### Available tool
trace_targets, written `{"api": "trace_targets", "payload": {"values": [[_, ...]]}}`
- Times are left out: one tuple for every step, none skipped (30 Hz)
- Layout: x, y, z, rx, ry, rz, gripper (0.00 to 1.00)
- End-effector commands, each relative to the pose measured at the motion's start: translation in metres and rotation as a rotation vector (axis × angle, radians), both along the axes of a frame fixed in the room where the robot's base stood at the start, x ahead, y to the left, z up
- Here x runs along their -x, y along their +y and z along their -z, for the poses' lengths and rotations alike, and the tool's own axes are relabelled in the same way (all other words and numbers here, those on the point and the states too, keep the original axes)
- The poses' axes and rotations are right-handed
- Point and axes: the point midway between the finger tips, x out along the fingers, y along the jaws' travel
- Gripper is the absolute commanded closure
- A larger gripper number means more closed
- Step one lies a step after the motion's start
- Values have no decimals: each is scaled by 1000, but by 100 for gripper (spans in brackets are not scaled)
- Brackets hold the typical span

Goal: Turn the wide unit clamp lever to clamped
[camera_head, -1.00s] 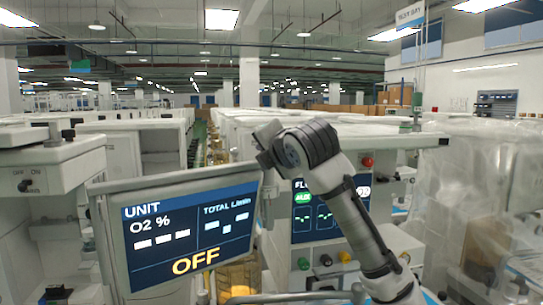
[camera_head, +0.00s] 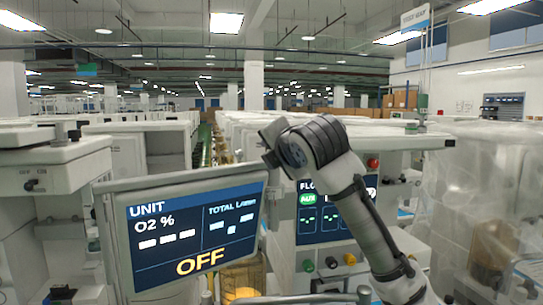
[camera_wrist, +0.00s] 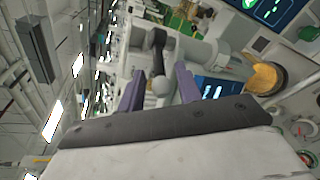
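In the wrist view my gripper (camera_wrist: 160,72) is open, with two purple fingers standing apart. A dark lever-like part (camera_wrist: 158,42) on a pale fitting shows beyond and between the fingertips. I cannot tell whether it is the wide unit clamp lever or whether the fingers touch it. In the head view my arm rises from the lower right, and its fingers cannot be made out there. The unit screen (camera_head: 191,238) at the lower left reads OFF.
A second screen (camera_head: 322,212) sits partly behind my arm, above several coloured knobs. A cart with a small black knob (camera_head: 29,186) stands at the left. Plastic-wrapped goods (camera_head: 490,190) fill the right. An amber canister (camera_wrist: 265,78) is right of the fingers.

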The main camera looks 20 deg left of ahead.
Motion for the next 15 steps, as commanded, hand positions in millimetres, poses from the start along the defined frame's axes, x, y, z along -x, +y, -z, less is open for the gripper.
{"api": "trace_targets", "payload": {"values": [[9,-7,1,0,-6,1,66],[14,-11,-1,-1,-6,2,66],[21,-17,-3,-1,-4,3,66],[27,-21,-4,-2,-6,2,66],[32,-26,-5,0,-6,2,66],[39,-32,-8,-1,-7,1,66],[45,-36,-9,0,-6,2,66],[50,-40,-10,0,-6,2,66],[57,-45,-13,-1,-5,1,66],[61,-48,-15,-1,-5,3,66],[65,-52,-16,-2,-4,2,66],[70,-56,-17,-1,-3,3,66],[74,-59,-18,-1,-3,3,66],[77,-61,-20,-1,-4,2,66],[81,-64,-21,-1,-3,1,66]]}}
